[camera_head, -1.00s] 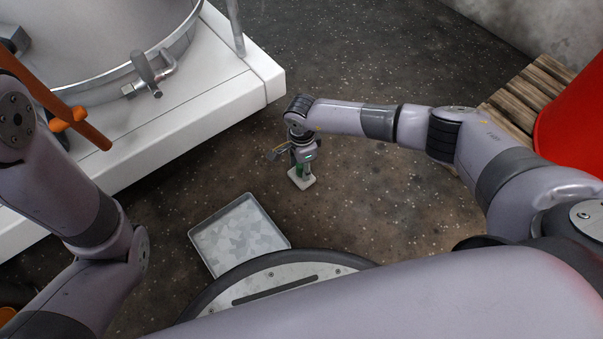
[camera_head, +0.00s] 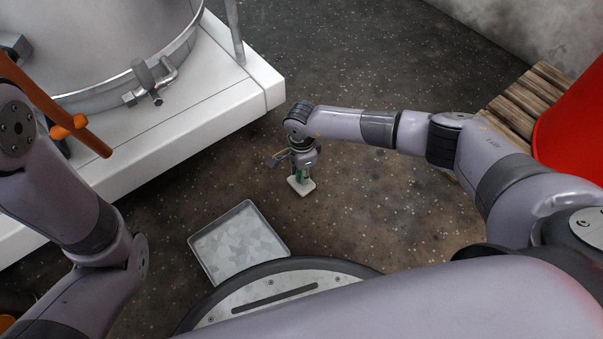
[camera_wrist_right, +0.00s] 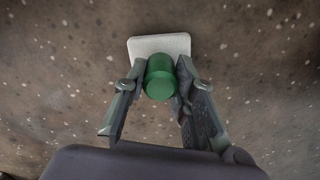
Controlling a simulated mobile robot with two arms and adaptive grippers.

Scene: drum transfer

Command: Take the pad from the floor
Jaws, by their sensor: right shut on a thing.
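The pad (camera_head: 302,189) is a small whitish rectangular plate with a green round handle. In the head view it is low, at the floor, between the tray and my right arm. In the right wrist view the white plate (camera_wrist_right: 160,46) shows beyond the green handle (camera_wrist_right: 160,80). My right gripper (camera_head: 300,174) points down over the pad and is shut on its green handle; its fingers (camera_wrist_right: 158,88) lie on both sides of it. I cannot tell whether the plate touches the floor. My left arm shows at the left, but its gripper is out of view.
A shallow grey metal tray (camera_head: 240,243) lies on the floor to the left of the pad. A white platform (camera_head: 180,120) bears a large steel vessel (camera_head: 90,40). A red drum (camera_head: 575,130) stands on a wooden pallet (camera_head: 520,100) at the right. Dark speckled floor is free around the pad.

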